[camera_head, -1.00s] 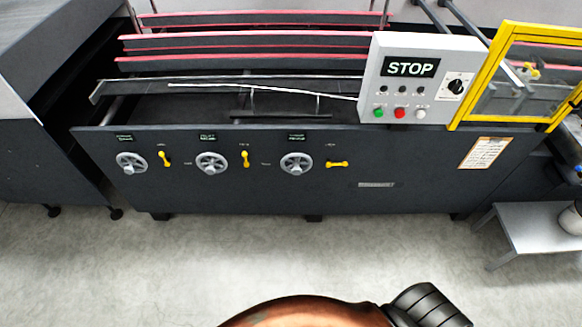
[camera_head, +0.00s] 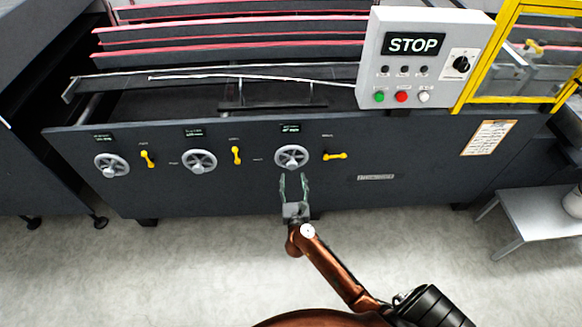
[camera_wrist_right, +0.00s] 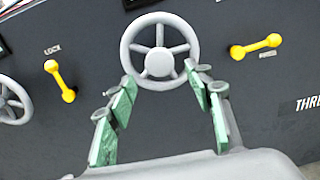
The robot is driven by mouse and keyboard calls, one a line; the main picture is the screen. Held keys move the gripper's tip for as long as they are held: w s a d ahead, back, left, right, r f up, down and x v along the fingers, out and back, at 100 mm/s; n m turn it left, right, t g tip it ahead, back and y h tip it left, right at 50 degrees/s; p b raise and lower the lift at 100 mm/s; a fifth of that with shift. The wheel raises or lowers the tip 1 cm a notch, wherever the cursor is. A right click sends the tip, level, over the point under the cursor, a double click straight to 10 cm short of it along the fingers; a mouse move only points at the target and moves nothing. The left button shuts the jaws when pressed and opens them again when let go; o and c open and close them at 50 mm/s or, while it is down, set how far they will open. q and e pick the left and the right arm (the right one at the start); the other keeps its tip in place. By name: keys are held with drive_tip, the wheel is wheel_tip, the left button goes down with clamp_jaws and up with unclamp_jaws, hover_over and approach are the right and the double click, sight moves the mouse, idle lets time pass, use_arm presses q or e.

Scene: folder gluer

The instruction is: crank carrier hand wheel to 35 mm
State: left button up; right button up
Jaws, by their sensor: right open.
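Three grey spoked hand wheels sit in a row on the dark machine front: a left one (camera_head: 112,165), a middle one (camera_head: 199,161) and a right one (camera_head: 292,157). The small displays above them are too small to read, so I cannot tell which is the carrier wheel by its label. My right gripper (camera_head: 294,179) is open just below and in front of the right wheel. In the right wrist view, the right wheel (camera_wrist_right: 160,22) stands just beyond the open green-padded fingers (camera_wrist_right: 159,78), with nothing gripped. My left gripper is not in view.
A yellow lever (camera_head: 335,156) lies horizontal right of the right wheel; another yellow lever (camera_head: 236,155) stands upright to its left. A third lever (camera_head: 147,158) is upright beside the left wheel. The STOP panel (camera_head: 425,70) is above right. A low grey table (camera_head: 540,225) stands at right.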

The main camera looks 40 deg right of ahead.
sight(292, 168)
drive_tip(key=x, duration=0.2)
drive_tip(key=shift+w+d, duration=0.1)
drive_tip(key=shift+w, duration=0.15)
drive_tip(key=b+x, duration=0.1)
drive_tip(key=x, duration=0.2)
drive_tip(key=shift+w+d+f, duration=0.1)
drive_tip(key=shift+w+d, duration=0.1)
drive_tip(key=shift+w, duration=0.1)
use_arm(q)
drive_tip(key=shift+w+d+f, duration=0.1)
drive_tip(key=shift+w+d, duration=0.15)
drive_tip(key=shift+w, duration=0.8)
use_arm(e)
drive_tip(key=shift+w+d, duration=0.3)
drive_tip(key=shift+w, duration=0.2)
drive_tip(key=shift+c, duration=0.4)
clamp_jaws()
